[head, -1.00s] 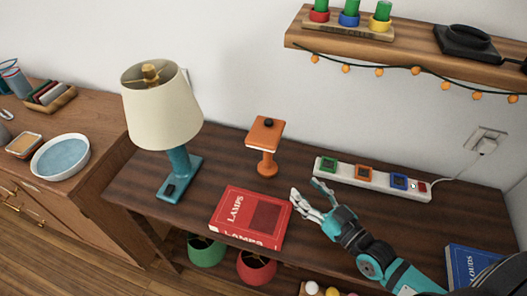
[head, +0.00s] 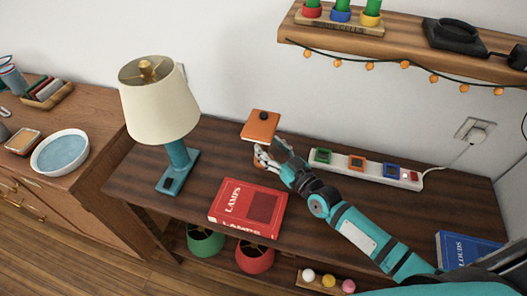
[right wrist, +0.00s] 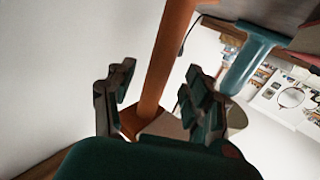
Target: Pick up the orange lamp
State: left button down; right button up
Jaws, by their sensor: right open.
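The orange lamp (head: 260,124) stands on the dark wooden table behind the red book, with a flat square top and a small dark knob. My right gripper (head: 272,152) is at its stem, just below the top, and covers part of the stem and base in the head view. In the right wrist view the orange stem (right wrist: 166,60) runs slanted between the two spread fingers of the gripper (right wrist: 160,72). The fingers are open, and no grip on the stem shows. My left gripper is not in view.
A teal lamp (head: 177,158) with a cream shade stands to the left. A red book (head: 245,205) lies in front, a white power strip (head: 345,166) to the right, and a blue book (head: 462,250) at far right. A shelf (head: 400,48) with string lights hangs above.

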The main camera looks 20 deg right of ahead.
jog(key=shift+x, duration=1.6)
jog(key=shift+c, duration=0.4)
grip_shut()
